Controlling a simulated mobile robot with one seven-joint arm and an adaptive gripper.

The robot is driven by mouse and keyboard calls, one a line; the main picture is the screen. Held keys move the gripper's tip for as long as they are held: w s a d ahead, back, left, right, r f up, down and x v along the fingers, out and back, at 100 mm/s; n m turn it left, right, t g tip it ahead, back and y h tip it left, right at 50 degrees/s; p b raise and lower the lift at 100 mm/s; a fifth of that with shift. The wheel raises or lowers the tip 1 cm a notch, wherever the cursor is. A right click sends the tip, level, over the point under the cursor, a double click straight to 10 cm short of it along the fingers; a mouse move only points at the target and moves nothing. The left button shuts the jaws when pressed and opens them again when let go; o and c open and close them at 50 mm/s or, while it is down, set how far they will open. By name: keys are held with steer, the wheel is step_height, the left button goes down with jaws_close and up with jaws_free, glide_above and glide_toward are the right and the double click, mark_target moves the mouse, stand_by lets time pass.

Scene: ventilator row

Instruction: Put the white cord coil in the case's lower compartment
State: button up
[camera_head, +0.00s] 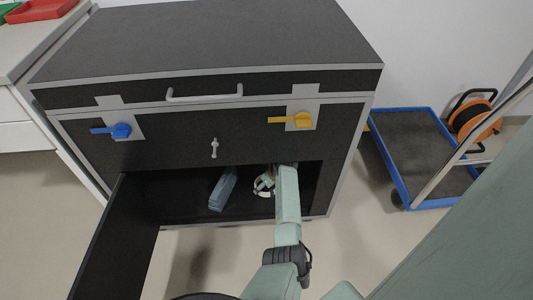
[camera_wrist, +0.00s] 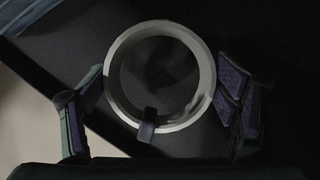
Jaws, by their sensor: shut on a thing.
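The white cord coil (camera_wrist: 118,88) is a pale ring with a dark tie at its lower edge. My gripper (camera_wrist: 163,85) is shut on it, one finger at each side. In the head view the coil (camera_head: 258,186) shows partly beside my arm, at the opening of the case's lower compartment (camera_head: 180,200). My gripper (camera_head: 268,180) is mostly hidden there by my own arm. The black case (camera_head: 215,45) has its lower door (camera_head: 112,240) hanging open at the left. I cannot tell whether the coil touches the compartment floor.
A blue-grey object (camera_head: 222,188) lies in the compartment left of the coil. A blue latch (camera_head: 121,131) and a yellow latch (camera_head: 303,120) sit on the closed front above. A blue-edged cart (camera_head: 415,150) and an orange cable reel (camera_head: 474,118) stand at the right.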

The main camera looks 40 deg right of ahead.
steer(key=shift+w+d+f+b, duration=0.25)
steer(key=shift+w+f+b, duration=0.15)
steer(key=shift+b, duration=0.5)
step_height(320, 180, down, 3)
steer(key=b, duration=0.3)
steer(key=shift+b, duration=0.3)
steer(key=shift+s+r, duration=0.1)
steer(key=shift+r, duration=0.05)
steer(key=o, duration=1.3)
